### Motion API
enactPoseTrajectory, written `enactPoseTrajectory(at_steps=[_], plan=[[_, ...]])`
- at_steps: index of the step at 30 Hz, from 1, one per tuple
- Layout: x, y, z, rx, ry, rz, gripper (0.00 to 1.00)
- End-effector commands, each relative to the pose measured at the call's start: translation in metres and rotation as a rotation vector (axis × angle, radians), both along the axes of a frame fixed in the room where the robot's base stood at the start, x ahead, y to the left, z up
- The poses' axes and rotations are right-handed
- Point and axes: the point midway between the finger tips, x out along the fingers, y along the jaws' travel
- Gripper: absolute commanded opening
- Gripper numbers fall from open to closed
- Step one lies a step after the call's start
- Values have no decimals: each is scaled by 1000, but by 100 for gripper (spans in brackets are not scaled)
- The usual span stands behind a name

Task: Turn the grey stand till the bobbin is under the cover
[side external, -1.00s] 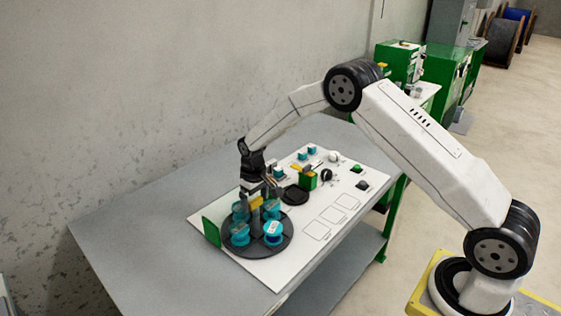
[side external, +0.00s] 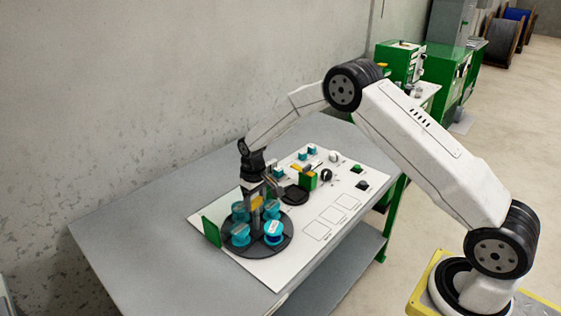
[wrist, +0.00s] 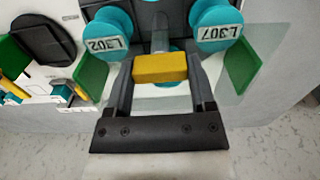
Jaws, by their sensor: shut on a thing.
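The grey stand (side external: 256,249) is a round dark disc on the white board, carrying several turquoise bobbins. In the wrist view, a bobbin marked L302 (wrist: 108,30) is at the upper left and one marked L307 (wrist: 215,27) at the upper right. A yellow block (wrist: 160,68) sits between my gripper's (wrist: 161,80) two fingers, at the near side of the bobbins; my gripper is shut on it. Green side panels (wrist: 243,66) with a faint clear sheet between them look like the cover. Which bobbin is under it I cannot tell.
A green panel (side external: 211,232) stands upright at the disc's left. The white board (side external: 312,241) also holds a black round dish (side external: 295,194), knobs and small green and turquoise parts. The grey table (side external: 150,235) is bare to the left.

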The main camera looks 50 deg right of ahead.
Motion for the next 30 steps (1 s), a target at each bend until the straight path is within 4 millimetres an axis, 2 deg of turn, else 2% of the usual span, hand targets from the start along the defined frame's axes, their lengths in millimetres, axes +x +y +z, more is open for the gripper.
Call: enactPoseTrajectory(at_steps=[11,30], plan=[[0,-1,1,0,1,115,0],[1,0,1,-1,0,431,0]])
